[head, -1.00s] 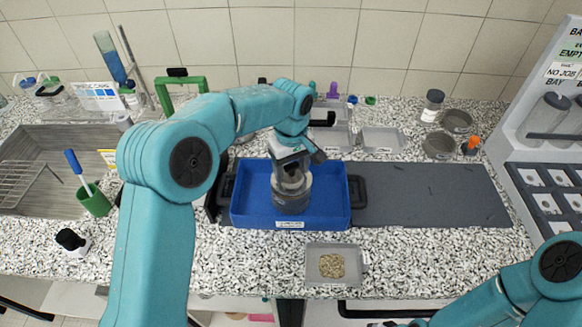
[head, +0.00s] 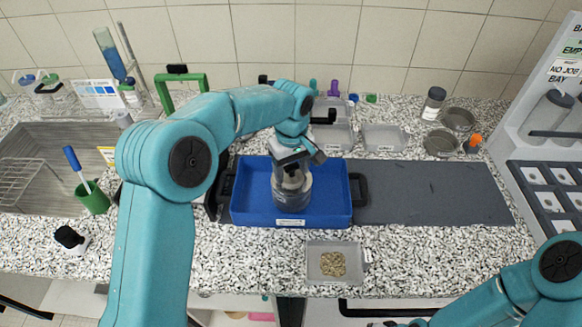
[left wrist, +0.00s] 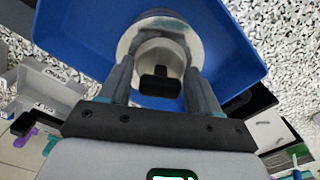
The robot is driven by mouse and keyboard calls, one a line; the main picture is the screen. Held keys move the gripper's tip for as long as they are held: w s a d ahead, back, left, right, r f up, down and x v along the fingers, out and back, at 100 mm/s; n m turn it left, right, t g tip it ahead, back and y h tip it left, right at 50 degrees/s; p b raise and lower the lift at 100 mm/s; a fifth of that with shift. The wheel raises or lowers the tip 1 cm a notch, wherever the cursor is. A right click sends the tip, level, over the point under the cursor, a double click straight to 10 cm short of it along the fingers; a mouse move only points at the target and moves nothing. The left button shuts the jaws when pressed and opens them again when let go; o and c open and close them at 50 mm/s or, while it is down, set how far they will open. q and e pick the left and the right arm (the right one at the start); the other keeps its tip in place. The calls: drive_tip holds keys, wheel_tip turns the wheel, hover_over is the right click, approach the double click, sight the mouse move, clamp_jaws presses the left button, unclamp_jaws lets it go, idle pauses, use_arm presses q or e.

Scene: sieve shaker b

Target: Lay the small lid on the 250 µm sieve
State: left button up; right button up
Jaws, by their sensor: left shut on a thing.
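My left gripper (head: 291,158) points down over the blue tray (head: 245,205) and is shut on the small lid. In the left wrist view the two fingers (left wrist: 160,92) stand on either side of the small lid (left wrist: 160,55), a pale disc with a black knob. Under it is a round metal-rimmed sieve stack (left wrist: 128,42). In the head view the stack (head: 291,196) stands in the tray, its top partly hidden by the gripper. I cannot read a size mark or tell whether the lid touches the rim. My right arm enters at lower right, its gripper out of view.
A dish of grains (head: 332,263) sits in front of the tray. A dark grey mat (head: 430,192) lies right of it, mostly clear. Empty clear dishes (head: 384,138) and round sieves (head: 441,143) stand behind. A sink (head: 50,160) and green cup (head: 94,200) are at left.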

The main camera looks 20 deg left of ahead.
use_arm(q)
drive_tip(key=o, duration=0.8)
drive_tip(key=shift+s+r, duration=0.1)
drive_tip(key=shift+c, duration=0.2)
drive_tip(key=o, duration=0.5)
wheel_tip(320, 180, up, 5)
drive_tip(key=p, duration=0.4)
drive_tip(key=shift+r+p, duration=0.45)
drive_tip(key=shift+r, duration=0.6)
drive_tip(key=shift+f, duration=0.1)
